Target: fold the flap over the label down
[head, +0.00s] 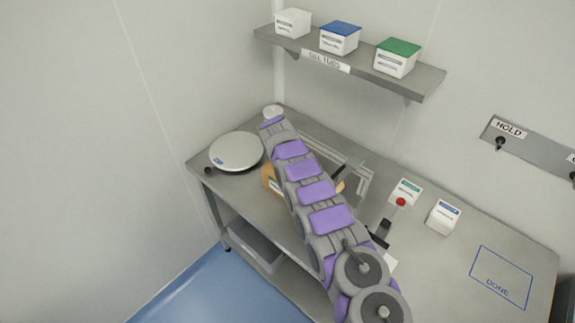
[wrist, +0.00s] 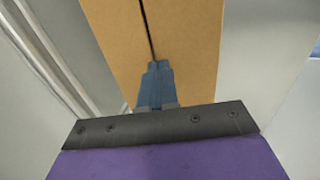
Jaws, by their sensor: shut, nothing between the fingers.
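A brown cardboard box (head: 268,174) sits on the metal table, mostly hidden behind my arm in the head view. In the wrist view its tan cardboard top (wrist: 185,40) fills the upper middle, with a narrow dark gap running down between two panels. My gripper (wrist: 156,68) is shut and empty, its blue-grey fingertips over the cardboard at the lower end of that gap. I cannot tell whether the tips touch it. The label is not visible, and I cannot tell which panel is the flap over it. The gripper's fingers are hidden in the head view.
A round white plate-like device (head: 236,151) stands left on the table (head: 420,262). A grey frame (head: 355,180) stands behind the box. A shelf (head: 350,65) holds three lidded bins.

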